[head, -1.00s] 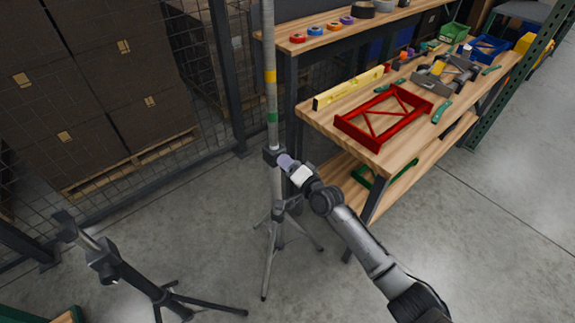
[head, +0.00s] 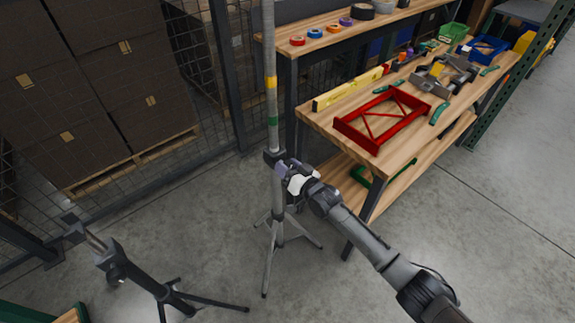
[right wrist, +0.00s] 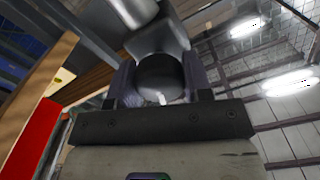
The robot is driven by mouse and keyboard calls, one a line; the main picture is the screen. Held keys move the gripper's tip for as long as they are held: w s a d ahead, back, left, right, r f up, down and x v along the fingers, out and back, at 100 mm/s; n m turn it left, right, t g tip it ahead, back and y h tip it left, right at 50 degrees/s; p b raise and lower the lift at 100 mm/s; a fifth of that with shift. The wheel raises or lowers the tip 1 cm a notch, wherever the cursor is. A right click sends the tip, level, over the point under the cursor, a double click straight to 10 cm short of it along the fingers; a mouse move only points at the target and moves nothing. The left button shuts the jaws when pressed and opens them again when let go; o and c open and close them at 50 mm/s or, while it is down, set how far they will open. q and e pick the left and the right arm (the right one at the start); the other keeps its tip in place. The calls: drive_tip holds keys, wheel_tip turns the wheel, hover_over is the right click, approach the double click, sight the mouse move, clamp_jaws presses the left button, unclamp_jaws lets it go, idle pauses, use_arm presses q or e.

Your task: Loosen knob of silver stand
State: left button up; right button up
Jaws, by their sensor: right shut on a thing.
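The silver stand (head: 278,205) stands upright on its tripod legs in the head view, left of the workbench. Its pole has a yellow band and a green band above a dark collar. My right gripper (head: 283,168) is at the collar, and its fingers hide most of the knob in that view. In the right wrist view, the dark round knob (right wrist: 160,75) sits between the two fingers of my right gripper (right wrist: 160,85), which is shut on it. The grey collar and pole show just beyond the knob. My left gripper is not in view.
A second, dark stand (head: 135,275) with spread legs is at the lower left. The wooden workbench (head: 345,148) carries a red frame (head: 380,120), a yellow level (head: 348,90) and several tools. Boxes on a pallet stand behind a mesh fence. Floor at the lower right is open.

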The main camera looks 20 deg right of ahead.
drive_tip(key=shift+n, duration=0.3)
idle(0.4)
drive_tip(key=o, duration=0.9)
drive_tip(key=shift+s, duration=0.1)
drive_tip(key=shift+s+d, duration=0.15)
drive_tip(key=shift+s, duration=0.05)
drive_tip(key=shift+p+v, duration=2.15)
drive_tip(key=shift+v, duration=4.45)
